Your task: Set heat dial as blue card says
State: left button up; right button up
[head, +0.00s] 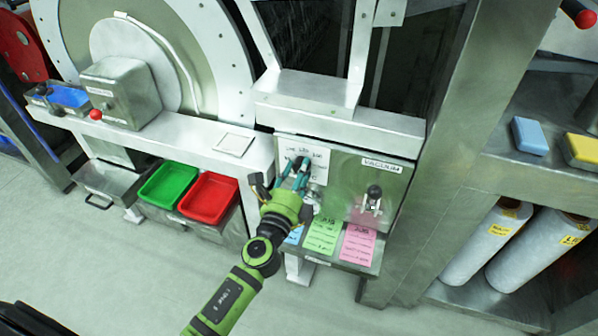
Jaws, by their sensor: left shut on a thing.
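My left gripper (299,172), on a green arm, reaches up to the left half of the steel control panel (346,166). It is shut on the heat dial there, and the gripper hides most of the dial, so its pointer cannot be read. The blue card (293,236) lies on the small shelf below the panel, largely covered by the gripper and wrist; its writing cannot be read. A green card (322,237) and a pink card (358,245) lie to its right. My right gripper is not in view.
A dark-knobbed control (374,192) sits under the VACUUM label (381,166), right of the gripper. A white sheet (318,155) with handwriting is behind the fingers. Green (168,187) and red bins (208,198) stand left. A steel post (428,160) rises right.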

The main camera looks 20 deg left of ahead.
pick_arm(q)
jog(key=shift+a+r+m, duration=0.1)
jog(key=shift+a+m, duration=0.05)
jog(key=shift+m, duration=0.45)
jog(key=o, duration=1.1)
jog(key=shift+o, duration=0.2)
jog(key=s+f, duration=0.1)
jog(key=s, duration=1.1)
jog(key=shift+a, duration=0.15)
